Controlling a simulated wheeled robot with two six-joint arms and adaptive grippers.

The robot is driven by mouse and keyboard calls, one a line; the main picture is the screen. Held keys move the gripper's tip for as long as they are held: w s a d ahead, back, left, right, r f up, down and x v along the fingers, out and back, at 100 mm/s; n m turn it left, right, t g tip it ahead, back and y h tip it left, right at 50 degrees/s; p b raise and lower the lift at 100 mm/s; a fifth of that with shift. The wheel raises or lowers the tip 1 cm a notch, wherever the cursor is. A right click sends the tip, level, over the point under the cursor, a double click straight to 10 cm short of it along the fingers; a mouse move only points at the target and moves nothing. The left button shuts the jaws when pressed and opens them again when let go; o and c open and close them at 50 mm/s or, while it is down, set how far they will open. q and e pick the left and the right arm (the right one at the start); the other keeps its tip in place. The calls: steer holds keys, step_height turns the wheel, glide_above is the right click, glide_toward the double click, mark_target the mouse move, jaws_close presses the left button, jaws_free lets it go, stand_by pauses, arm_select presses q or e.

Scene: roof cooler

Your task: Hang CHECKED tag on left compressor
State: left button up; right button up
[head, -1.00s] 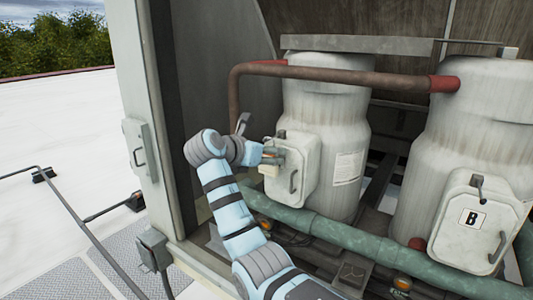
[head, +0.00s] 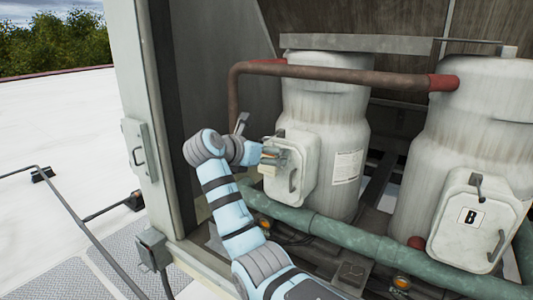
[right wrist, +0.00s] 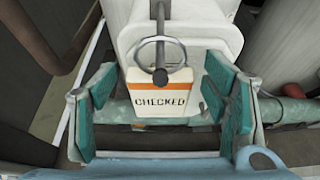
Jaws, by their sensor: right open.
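The left compressor (head: 325,100) is a pale, weathered cylinder with a light box (head: 297,185) on its front. The white CHECKED tag (right wrist: 160,104) has an orange stripe and a metal ring (right wrist: 136,52). In the right wrist view a dark hook (right wrist: 160,20) with a knobbed end runs down across the ring, which appears to be around it. My right gripper (head: 272,158) is at the box front, open, its teal pads standing on either side of the tag with gaps. The tag is hard to make out in the head view. My left gripper is out of view.
The right compressor (head: 480,120) carries a box marked B (head: 471,217). A rusty pipe (head: 335,75) crosses above, and a green pipe (head: 345,238) runs below the boxes. The cabinet's side post (head: 135,60) stands left of my right arm.

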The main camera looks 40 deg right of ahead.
steer(key=v, duration=1.2)
steer(key=shift+w+d, duration=0.1)
stand_by(0.4)
